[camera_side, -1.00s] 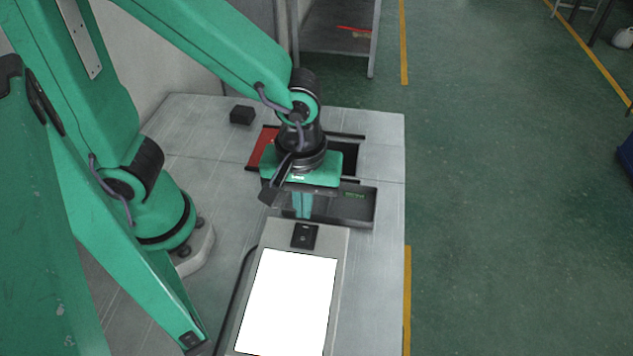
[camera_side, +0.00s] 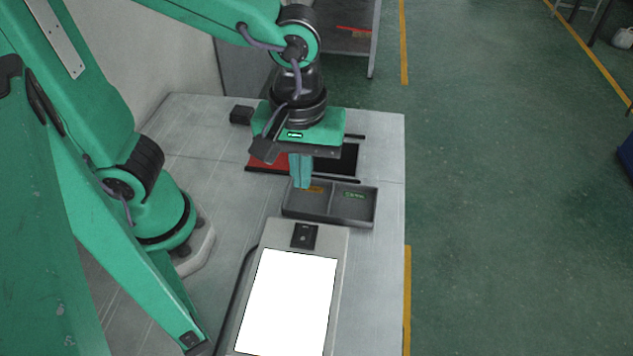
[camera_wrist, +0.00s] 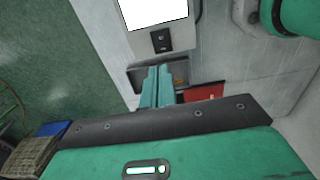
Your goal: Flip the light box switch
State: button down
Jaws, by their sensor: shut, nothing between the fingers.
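The light box (camera_side: 240,341) lies on the table at the front, and its panel (camera_side: 287,303) glows bright white. Its black switch (camera_side: 305,236) sits at the box's far end. In the wrist view the switch (camera_wrist: 161,40) shows beyond my fingers, below the lit panel (camera_wrist: 152,10). My gripper (camera_side: 301,185) points down with its green fingers together and nothing between them. The fingertips are over the left part of the grey tray, behind the switch and apart from it. The wrist view shows the shut fingers (camera_wrist: 157,88) in the middle.
The two-compartment grey tray (camera_side: 369,209) stands just behind the light box, with an orange label and a green label inside. A red and black flat holder (camera_side: 262,164) lies behind it. A small black block (camera_side: 242,115) is at the back left. The table's right side is clear.

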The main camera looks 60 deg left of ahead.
aim_at(305, 238)
jog(key=shift+w+d+r, duration=0.1)
dwell(0.3)
jog(key=shift+f, duration=7)
